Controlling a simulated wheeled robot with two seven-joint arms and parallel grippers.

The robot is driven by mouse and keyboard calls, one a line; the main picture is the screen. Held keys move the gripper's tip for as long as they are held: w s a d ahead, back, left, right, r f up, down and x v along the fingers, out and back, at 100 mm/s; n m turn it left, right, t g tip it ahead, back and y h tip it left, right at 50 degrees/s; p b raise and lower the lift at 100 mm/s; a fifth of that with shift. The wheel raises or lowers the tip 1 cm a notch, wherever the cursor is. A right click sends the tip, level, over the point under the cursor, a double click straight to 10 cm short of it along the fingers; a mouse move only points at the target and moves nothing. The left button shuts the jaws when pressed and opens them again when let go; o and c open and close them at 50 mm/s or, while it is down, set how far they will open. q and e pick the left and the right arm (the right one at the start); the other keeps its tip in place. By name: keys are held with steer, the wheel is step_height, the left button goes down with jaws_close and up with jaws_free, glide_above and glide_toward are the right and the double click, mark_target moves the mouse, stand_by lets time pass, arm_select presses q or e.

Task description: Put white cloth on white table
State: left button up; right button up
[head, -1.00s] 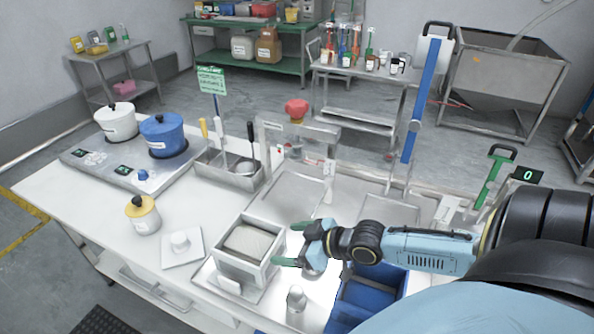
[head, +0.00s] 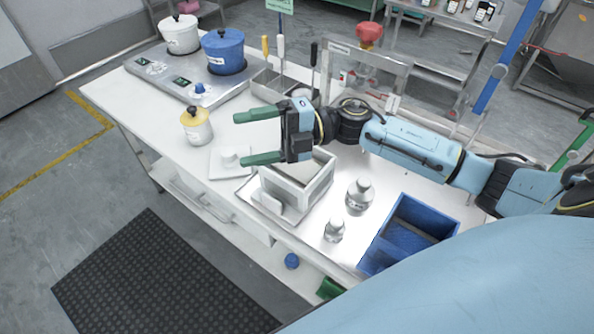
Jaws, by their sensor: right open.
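The white table (head: 145,108) runs across the middle of the head view. A flat white square piece (head: 217,172) with a small round white thing on top lies on it; I cannot tell whether this is the white cloth. A grey-white open box (head: 290,192) stands to its right, its inside partly hidden by my gripper. My right gripper (head: 246,138) is open with green fingers pointing left. It appears above the square piece and the box's back edge, with nothing between the fingers. My left gripper is not in view.
A yellow-and-white jar (head: 195,127) stands left of the gripper. A blue pot (head: 225,55) and a white pot (head: 180,36) sit on a hotplate behind. Two silver bottles, one of them in front (head: 334,231), and a blue bin (head: 405,243) are to the right.

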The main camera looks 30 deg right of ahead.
step_height(320, 180, down, 4)
steer(key=a+n+g+h+b, duration=0.1)
steer(key=n+g+h, duration=0.3)
steer(key=n, duration=0.2)
steer(key=n+h+b, duration=0.2)
steer(key=h+b, duration=0.1)
steer(key=h, duration=1.1)
glide_above(297, 166)
step_height(297, 166, down, 3)
step_height(297, 166, down, 13)
steer(key=shift+w+r+p, duration=0.1)
steer(key=shift+r+p, duration=0.05)
steer(key=shift+p, duration=0.15)
steer(key=shift+r, duration=0.1)
steer(key=c, duration=0.8)
